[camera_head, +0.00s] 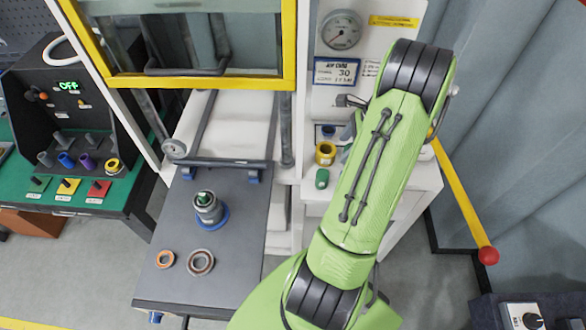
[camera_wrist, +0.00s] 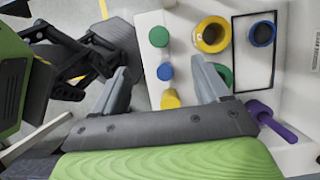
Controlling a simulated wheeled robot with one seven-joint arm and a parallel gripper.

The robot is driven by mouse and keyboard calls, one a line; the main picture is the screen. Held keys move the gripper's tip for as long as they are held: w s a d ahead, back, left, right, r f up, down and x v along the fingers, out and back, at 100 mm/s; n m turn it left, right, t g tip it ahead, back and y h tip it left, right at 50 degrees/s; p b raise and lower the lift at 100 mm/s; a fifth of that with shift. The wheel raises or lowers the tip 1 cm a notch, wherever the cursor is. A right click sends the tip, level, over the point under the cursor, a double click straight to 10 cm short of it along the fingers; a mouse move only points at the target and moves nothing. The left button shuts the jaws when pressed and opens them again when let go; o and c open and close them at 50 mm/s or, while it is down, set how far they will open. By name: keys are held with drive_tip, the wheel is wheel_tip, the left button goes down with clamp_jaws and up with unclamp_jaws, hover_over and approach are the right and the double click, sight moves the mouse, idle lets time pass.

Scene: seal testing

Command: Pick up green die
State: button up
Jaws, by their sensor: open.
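A small green cylindrical die (camera_head: 322,178) stands on the white counter beside a yellow ring-shaped piece. In the wrist view a round green die (camera_wrist: 158,36) lies beyond my fingertips. A second green round piece (camera_wrist: 225,75) is partly hidden by my right finger. My gripper (camera_wrist: 160,68) is open and empty above the counter, with a blue round piece (camera_wrist: 165,72) and a yellow piece (camera_wrist: 171,99) showing between its fingers. In the head view my green arm hides most of the gripper.
The yellow ring (camera_head: 325,153) and a blue round piece in a black frame (camera_wrist: 262,34) stand on the counter. A purple piece (camera_wrist: 268,118) lies at right. A grey table (camera_head: 235,275) holds a metal holder (camera_head: 207,208) with a green top and two rings. A yellow-framed press window (camera_head: 190,82) stands behind.

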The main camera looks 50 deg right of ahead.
sight(323, 173)
drive_tip(key=x, duration=1.4)
drive_tip(key=shift+a+f+p, duration=0.1)
drive_tip(key=shift+f+p, duration=0.05)
drive_tip(key=shift+p, duration=0.25)
drive_tip(key=shift+w+f, duration=0.15)
drive_tip(key=shift+f, duration=0.2)
drive_tip(key=shift+c, duration=0.9)
drive_tip(key=c, duration=1.2)
